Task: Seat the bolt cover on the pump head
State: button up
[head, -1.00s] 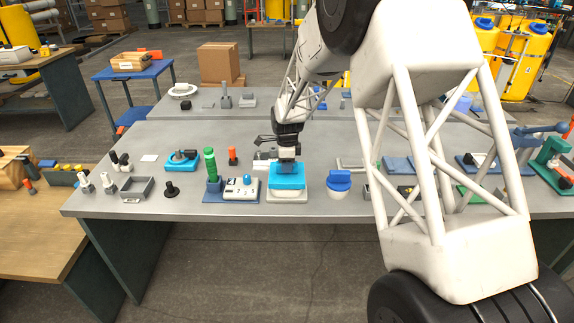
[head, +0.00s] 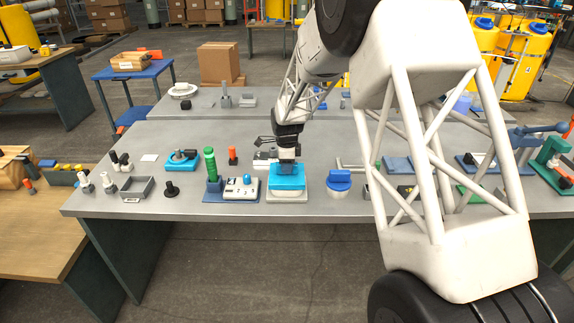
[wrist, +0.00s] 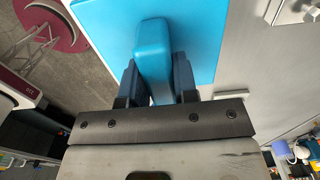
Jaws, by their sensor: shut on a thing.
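The bolt cover (head: 287,177) is a bright cyan block near the front edge of the table. In the wrist view it shows as a flat cyan plate (wrist: 200,25) with a raised grip bar. My gripper (wrist: 155,65) is shut on that bar, one dark finger on each side. In the head view my gripper (head: 287,161) points down from above the cover. The pale pump head (head: 288,196) shows directly below the cover. The cover looks roughly level. I cannot tell whether it is fully down on the pump head, since it hides the top.
A white control box with a blue knob (head: 241,188) and a green-capped post (head: 210,165) stand close on the left. A white pot with a blue lid (head: 339,183) stands close on the right. The table's front edge lies just before the pump head.

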jog(key=shift+f, duration=0.75)
jog(key=o, duration=1.1)
jog(key=shift+c, duration=0.2)
jog(key=shift+r, duration=3.9)
